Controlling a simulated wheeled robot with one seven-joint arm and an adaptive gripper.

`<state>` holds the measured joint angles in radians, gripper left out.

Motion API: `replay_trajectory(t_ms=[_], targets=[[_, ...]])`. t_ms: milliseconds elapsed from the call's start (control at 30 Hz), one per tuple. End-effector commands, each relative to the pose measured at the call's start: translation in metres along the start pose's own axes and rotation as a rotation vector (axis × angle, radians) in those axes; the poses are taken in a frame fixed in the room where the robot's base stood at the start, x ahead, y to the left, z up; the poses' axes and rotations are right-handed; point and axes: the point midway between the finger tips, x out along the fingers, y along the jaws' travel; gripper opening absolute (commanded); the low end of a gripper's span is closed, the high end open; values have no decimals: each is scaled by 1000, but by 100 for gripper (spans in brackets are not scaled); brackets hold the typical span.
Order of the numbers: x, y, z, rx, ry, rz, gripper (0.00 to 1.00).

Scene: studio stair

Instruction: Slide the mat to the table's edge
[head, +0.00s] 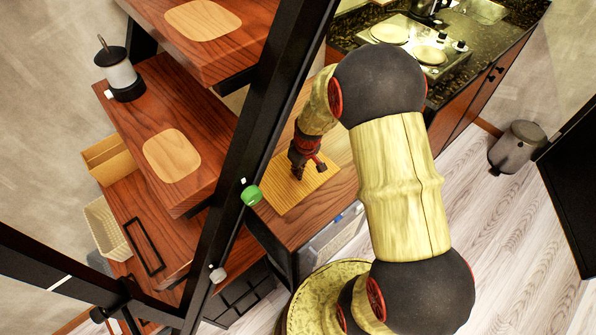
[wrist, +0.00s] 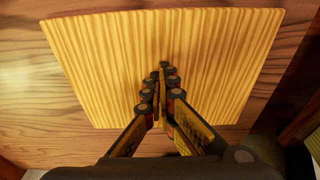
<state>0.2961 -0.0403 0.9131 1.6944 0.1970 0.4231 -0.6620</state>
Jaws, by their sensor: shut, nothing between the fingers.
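The mat is a yellow, wood-striped sheet (head: 310,186) lying on a brown wooden table (head: 338,205) in the head view. In the wrist view the mat (wrist: 100,60) fills most of the middle, with bare table (wrist: 25,110) around it. My gripper (head: 297,177) points down over the mat, its fingers close together. In the wrist view my gripper (wrist: 163,70) is shut with nothing between the fingers, and its tips are over the mat's middle. I cannot tell whether the tips touch the mat.
Wooden stair treads (head: 190,125) stand to the left. A counter with a hob (head: 415,45) is at the back. A grey bin (head: 517,147) stands on open floor at right.

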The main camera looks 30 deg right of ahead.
Motion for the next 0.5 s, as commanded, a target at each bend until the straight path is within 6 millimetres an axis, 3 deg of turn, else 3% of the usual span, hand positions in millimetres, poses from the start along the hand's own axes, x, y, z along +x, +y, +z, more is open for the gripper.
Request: replay_trajectory(t_ms=[300, 500], targets=[[-6, -3, 72, 5, -16, -8, 0], [-10, -4, 101, 4, -17, -10, 0]])
